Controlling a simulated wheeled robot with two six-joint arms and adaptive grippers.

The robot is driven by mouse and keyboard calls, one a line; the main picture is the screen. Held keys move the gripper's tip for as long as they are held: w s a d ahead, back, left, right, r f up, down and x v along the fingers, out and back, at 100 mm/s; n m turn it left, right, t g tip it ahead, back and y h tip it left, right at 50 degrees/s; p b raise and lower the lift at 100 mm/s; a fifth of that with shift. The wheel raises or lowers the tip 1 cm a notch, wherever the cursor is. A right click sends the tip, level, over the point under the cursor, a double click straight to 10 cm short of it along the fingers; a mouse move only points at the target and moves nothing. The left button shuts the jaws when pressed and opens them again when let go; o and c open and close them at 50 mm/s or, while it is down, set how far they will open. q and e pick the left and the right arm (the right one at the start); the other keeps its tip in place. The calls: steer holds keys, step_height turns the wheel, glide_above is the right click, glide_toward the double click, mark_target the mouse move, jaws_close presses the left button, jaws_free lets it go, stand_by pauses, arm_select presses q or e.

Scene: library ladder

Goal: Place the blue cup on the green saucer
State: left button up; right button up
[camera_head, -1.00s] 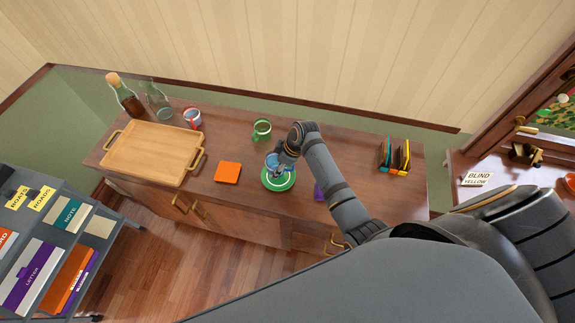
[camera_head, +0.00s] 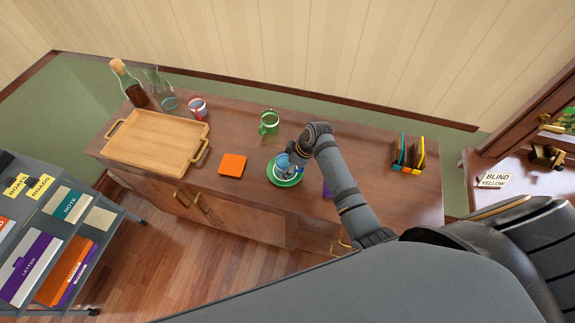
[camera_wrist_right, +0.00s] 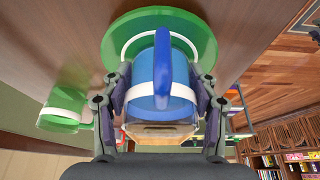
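The blue cup (camera_head: 282,162) is in my right gripper (camera_head: 290,156), over the green saucer (camera_head: 287,181). In the right wrist view the blue cup (camera_wrist_right: 142,93) has a white band and a blue handle, and the right gripper (camera_wrist_right: 159,88) has a finger on each side of it, shut on it. The green saucer (camera_wrist_right: 197,34) with its white ring lies just beyond the cup there. The cup overlaps the saucer in both views. I cannot tell whether its base touches the saucer. My left gripper is not in view.
A green mug (camera_head: 269,123) stands behind the saucer; an orange square (camera_head: 232,165) lies left of it. A wooden tray (camera_head: 150,139), a red-and-white mug (camera_head: 198,107) and bottles (camera_head: 130,84) stand further left. Small books (camera_head: 407,155) stand at right. A purple item is partly hidden by my arm.

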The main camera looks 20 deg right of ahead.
steer(key=shift+o, duration=1.4)
steer(key=shift+a+r, duration=0.1)
steer(key=shift+r, duration=0.3)
steer(key=v, duration=1.1)
steer(key=shift+r+b, duration=0.3)
steer(key=shift+b, duration=0.1)
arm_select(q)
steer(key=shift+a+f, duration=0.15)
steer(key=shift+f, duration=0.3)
arm_select(e)
steer(key=shift+f, duration=0.1)
